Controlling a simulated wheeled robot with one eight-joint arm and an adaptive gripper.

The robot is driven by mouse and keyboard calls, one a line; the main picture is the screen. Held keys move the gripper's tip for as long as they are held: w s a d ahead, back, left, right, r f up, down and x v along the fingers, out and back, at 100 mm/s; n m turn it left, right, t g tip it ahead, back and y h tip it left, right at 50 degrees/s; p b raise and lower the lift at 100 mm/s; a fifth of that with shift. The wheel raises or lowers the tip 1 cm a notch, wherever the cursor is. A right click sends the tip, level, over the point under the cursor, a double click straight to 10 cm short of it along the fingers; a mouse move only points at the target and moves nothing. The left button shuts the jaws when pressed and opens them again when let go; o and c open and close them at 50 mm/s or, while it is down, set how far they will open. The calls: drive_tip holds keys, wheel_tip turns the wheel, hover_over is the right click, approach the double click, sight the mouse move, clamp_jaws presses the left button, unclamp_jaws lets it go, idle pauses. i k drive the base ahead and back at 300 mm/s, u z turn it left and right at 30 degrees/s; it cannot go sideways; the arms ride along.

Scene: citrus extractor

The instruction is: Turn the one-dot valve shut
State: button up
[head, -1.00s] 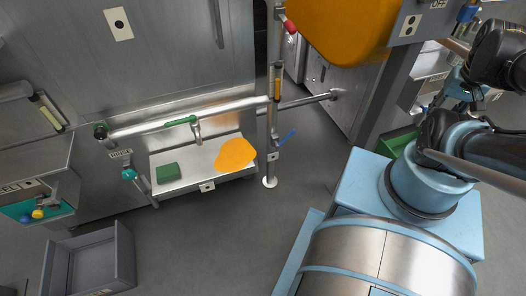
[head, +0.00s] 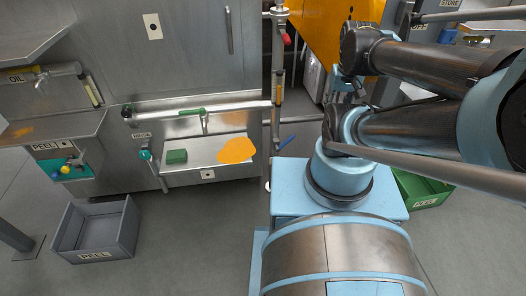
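Several valve handles show in the head view. A green handle (head: 191,111) lies along the pale horizontal pipe (head: 240,107) above a metal tray. A blue handle (head: 287,141) sticks out low on the upright pipe, and a red handle (head: 287,39) sits high on it. A small dark-marked plate (head: 207,174) is on the tray's front edge; a larger marked plate (head: 153,27) is on the panel. Their dots are too small to count surely, so I cannot tell which valve has one dot. My arm reaches in from the right; my gripper is not seen.
The metal tray (head: 225,173) holds a green block (head: 177,156) and an orange patch (head: 236,150). Floor in front of the tray is clear.

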sight(278, 149)
drive_tip(key=u, duration=0.5)
drive_tip(key=k, duration=1.25)
drive_tip(key=z, duration=0.05)
